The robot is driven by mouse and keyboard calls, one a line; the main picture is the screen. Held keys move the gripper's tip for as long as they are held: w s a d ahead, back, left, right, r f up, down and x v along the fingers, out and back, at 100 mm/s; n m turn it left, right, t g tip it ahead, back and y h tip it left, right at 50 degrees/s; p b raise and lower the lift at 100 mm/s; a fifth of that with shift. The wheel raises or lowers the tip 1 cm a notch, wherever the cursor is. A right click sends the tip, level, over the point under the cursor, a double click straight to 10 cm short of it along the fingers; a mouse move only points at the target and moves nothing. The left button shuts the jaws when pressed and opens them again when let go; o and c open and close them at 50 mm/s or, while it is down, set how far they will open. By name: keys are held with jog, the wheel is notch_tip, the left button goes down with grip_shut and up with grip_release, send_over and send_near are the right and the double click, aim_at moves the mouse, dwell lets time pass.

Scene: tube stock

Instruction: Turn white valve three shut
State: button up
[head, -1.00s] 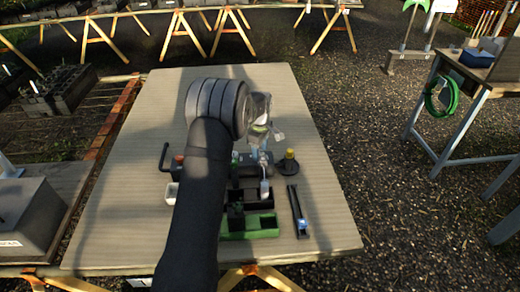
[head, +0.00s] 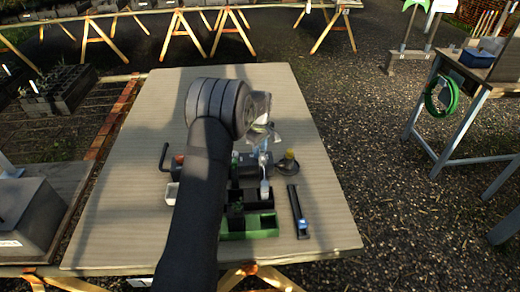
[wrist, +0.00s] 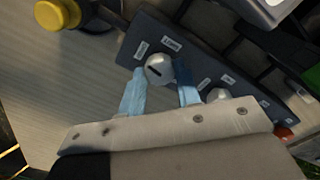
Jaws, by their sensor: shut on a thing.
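In the wrist view, a white round valve knob (wrist: 159,69) with a dark slot line sits on a dark manifold bar (wrist: 205,72) with small white labels, which are hard to read. My gripper (wrist: 160,82) has pale blue fingertips, one on each side of this knob, and is shut on it. A second white knob (wrist: 219,95) shows farther along the bar, partly hidden by the gripper body. In the head view, my arm hides much of the bar (head: 247,160), and my gripper (head: 262,150) is over its right part.
A yellow-capped dark item (head: 289,160) stands right of the bar; its cap also shows in the wrist view (wrist: 55,14). A green tray (head: 262,232) with black pots, a black-and-blue tool (head: 298,212) and a white cup (head: 171,194) lie nearer. The board's far part is clear.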

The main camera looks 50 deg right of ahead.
jog(key=m, duration=0.4)
jog(key=shift+m, duration=0.3)
jog(key=m, duration=0.3)
jog(key=shift+m, duration=0.3)
jog(key=m, duration=0.4)
jog(key=shift+m, duration=1.8)
jog(key=o, duration=1)
jog(key=shift+c, duration=0.2)
notch_tip(320, 180, up, 18)
jog(key=shift+f, duration=0.2)
jog(key=shift+f, duration=0.1)
